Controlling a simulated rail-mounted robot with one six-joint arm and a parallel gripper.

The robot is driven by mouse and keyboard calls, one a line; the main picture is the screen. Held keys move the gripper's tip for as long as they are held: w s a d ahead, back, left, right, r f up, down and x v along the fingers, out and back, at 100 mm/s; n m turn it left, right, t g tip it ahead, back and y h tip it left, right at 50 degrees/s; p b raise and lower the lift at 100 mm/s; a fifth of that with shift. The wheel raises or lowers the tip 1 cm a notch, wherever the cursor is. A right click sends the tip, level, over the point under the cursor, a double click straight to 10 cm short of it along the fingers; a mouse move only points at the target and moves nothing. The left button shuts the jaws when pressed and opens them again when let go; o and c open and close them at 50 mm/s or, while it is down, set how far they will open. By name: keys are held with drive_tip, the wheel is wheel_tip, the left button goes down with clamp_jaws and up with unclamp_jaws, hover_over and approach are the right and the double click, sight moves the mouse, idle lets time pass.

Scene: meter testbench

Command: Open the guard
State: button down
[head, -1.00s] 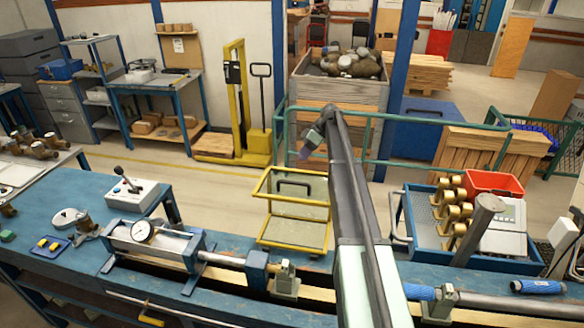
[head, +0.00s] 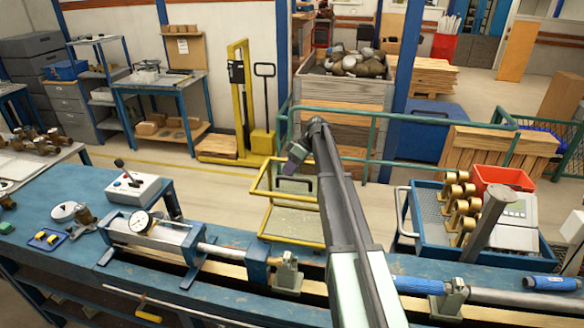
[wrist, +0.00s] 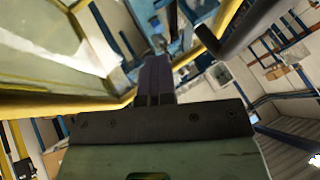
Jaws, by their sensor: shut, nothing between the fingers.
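The guard (head: 292,221) is a yellow frame with clear panels and a dark bar handle (head: 296,183), beyond the middle of the blue bench. Whether it stands open or closed I cannot tell. My gripper (head: 286,170) is shut and empty, tilted down near the guard's upper part and handle; whether it touches is unclear. In the wrist view the shut fingers (wrist: 156,68) point up the picture. The guard's yellow bar and pale panel (wrist: 40,60) fill the left there, and a thick dark bar (wrist: 246,34), apparently the handle, is at upper right, apart from the fingers.
The blue bench (head: 60,190) carries a dial gauge (head: 142,222) on a clamp rig and a control box with a lever (head: 134,188). A green rail (head: 420,170) runs behind the guard. A blue tray of brass fittings (head: 424,205) is at right.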

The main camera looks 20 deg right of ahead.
sight(284, 177)
drive_tip(key=shift+n+t+h, duration=0.3)
drive_tip(key=shift+t+h, duration=0.2)
drive_tip(key=s+a, duration=0.1)
drive_tip(key=s+a+p, duration=0.1)
drive_tip(key=s, duration=0.1)
drive_tip(key=s+a+p, duration=0.1)
drive_tip(key=shift+s+a+r, duration=0.2)
drive_tip(key=shift+s+r, duration=0.1)
drive_tip(key=shift+r, duration=0.1)
drive_tip(key=shift+s+a, duration=0.2)
drive_tip(key=shift+f, duration=0.1)
drive_tip(key=shift+w, duration=0.1)
